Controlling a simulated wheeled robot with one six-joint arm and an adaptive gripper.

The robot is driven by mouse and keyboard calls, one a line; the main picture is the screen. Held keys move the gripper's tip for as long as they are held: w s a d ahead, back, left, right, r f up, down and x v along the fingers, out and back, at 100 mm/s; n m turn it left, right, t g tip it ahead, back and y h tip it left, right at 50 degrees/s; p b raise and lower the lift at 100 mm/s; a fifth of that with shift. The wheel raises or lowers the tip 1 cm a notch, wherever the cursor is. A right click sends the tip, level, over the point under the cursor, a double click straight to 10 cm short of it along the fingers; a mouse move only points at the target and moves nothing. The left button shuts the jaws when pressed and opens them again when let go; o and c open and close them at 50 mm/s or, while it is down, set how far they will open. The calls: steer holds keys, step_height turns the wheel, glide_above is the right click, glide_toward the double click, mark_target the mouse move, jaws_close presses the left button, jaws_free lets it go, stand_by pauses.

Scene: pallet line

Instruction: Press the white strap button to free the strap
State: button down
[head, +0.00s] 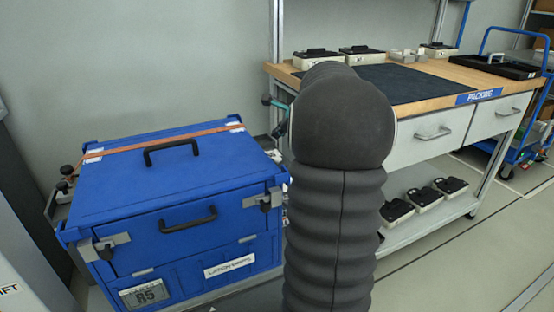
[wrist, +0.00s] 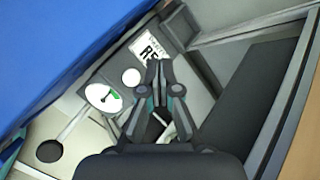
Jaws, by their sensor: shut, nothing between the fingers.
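The white strap button (wrist: 131,77) is a small round disc on a dark panel (wrist: 120,62) in the wrist view. I cannot tell whether the fingertips touch the panel. The orange strap (head: 160,141) lies across the lid of the blue crate (head: 150,190) in the head view.
A round gauge with a green sector (wrist: 102,97) is left of the button. A packing bench (head: 440,95) with a dark mat stands behind my arm to the right. Several black-topped cases (head: 425,198) lie on its lower shelf. Grey floor (head: 470,235) is open at right.

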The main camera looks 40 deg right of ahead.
mark_target(278, 159)
steer(key=shift+f+b, duration=1.95)
steer(key=shift+f, duration=0.8)
steer(key=shift+f, duration=0.1)
steer(key=shift+f, duration=0.3)
steer(key=shift+f+b, duration=0.7)
steer(key=shift+r, duration=0.1)
stand_by(0.3)
steer(key=shift+r+p, duration=1)
steer(key=shift+r+p, duration=1.9)
steer(key=shift+r, duration=0.6)
